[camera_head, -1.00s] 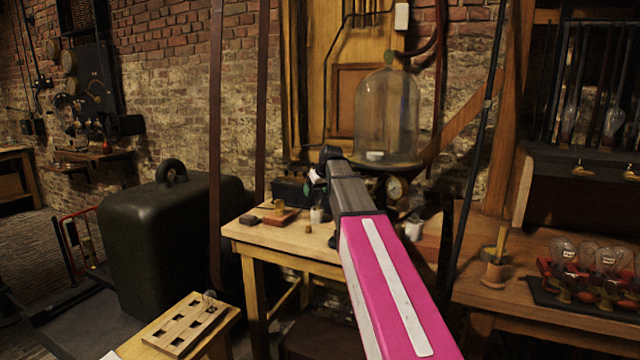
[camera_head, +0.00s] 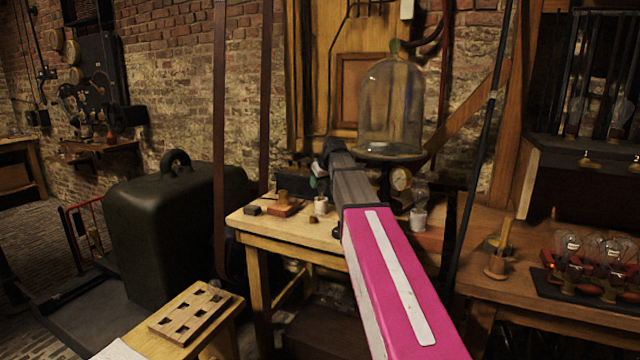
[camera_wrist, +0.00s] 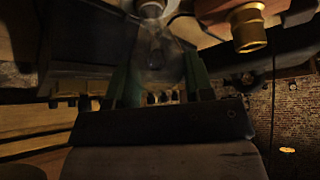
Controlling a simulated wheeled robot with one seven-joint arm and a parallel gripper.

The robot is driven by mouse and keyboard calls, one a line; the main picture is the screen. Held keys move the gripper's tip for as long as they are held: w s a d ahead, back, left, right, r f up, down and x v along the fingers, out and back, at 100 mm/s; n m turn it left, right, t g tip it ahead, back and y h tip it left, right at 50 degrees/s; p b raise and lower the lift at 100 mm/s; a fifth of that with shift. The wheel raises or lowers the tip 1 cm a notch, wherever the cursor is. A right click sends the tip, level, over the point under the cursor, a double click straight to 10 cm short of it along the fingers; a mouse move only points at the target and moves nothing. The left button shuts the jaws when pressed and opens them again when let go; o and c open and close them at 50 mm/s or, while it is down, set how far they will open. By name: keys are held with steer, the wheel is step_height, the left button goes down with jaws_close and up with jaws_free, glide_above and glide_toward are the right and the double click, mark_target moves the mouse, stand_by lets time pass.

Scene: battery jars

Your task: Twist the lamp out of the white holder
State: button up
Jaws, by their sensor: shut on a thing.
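My gripper (camera_head: 319,178) is over the wooden table in the head view, partly hidden behind my arm. A white holder (camera_head: 320,206) stands on the table just below it. In the wrist view my gripper (camera_wrist: 157,75) has its two green fingers on either side of a clear glass lamp (camera_wrist: 155,50). The fingers are shut on the lamp's glass. A round metallic part shows beyond the lamp at the top edge. I cannot tell whether the lamp is still seated in the holder. A second white holder (camera_head: 418,219) with a clear lamp (camera_head: 421,192) stands farther right.
A glass bell jar (camera_head: 390,108) and a gauge (camera_head: 401,179) stand behind my arm. Small blocks (camera_head: 284,209) lie on the table left of the holder. A slotted wooden rack (camera_head: 190,312) is at lower left. Several lamps (camera_head: 598,250) stand on the right bench.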

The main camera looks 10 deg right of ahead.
steer(key=shift+r, duration=1.2)
steer(key=shift+r, duration=2.4)
